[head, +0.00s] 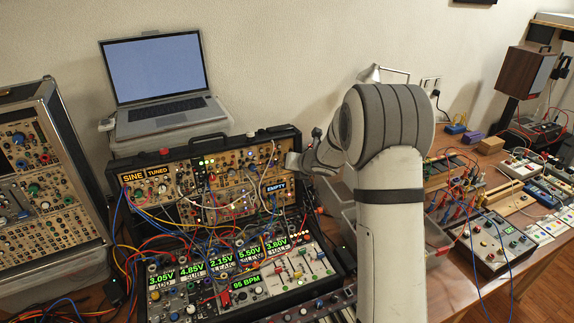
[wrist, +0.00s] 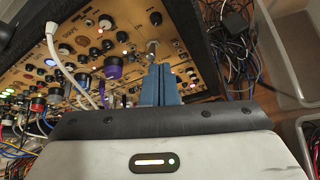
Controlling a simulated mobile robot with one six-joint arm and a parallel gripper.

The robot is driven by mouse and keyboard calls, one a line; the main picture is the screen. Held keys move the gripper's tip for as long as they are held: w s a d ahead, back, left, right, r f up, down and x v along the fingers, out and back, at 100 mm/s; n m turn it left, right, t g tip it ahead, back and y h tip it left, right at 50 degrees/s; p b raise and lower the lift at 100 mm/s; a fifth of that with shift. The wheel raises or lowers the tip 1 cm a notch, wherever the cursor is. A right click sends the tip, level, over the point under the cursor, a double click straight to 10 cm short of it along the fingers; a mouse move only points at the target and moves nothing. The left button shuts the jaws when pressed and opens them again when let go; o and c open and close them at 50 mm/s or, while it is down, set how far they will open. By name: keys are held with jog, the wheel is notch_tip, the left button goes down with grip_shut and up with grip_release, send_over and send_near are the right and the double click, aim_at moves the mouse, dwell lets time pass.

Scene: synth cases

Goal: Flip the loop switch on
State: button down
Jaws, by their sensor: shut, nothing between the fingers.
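In the wrist view my gripper (wrist: 159,70) has its two blue fingers together with nothing between them. The fingertips are at a tan synth panel (wrist: 185,66), just below a silver toggle or knob (wrist: 152,47). I cannot tell whether they touch it. No label reading "loop" is legible, so I cannot say for sure which control is the loop switch. In the head view my arm reaches to the right end of the upper synth case (head: 262,131); the fingertips are not clear there.
Dark tangled cables (wrist: 232,45) and a grey bin (wrist: 293,60) lie right of the case. An open laptop (head: 160,75) stands behind it.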

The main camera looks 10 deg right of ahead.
jog(key=shift+a+r+p, duration=0.3)
jog(key=shift+r+p, duration=0.3)
jog(key=shift+r, duration=0.25)
jog(key=shift+r, duration=0.1)
jog(key=p+v, duration=0.3)
jog(key=v, duration=0.6)
jog(key=shift+r+p, duration=0.4)
jog(key=shift+r, duration=0.2)
jog(key=shift+w+d, duration=0.1)
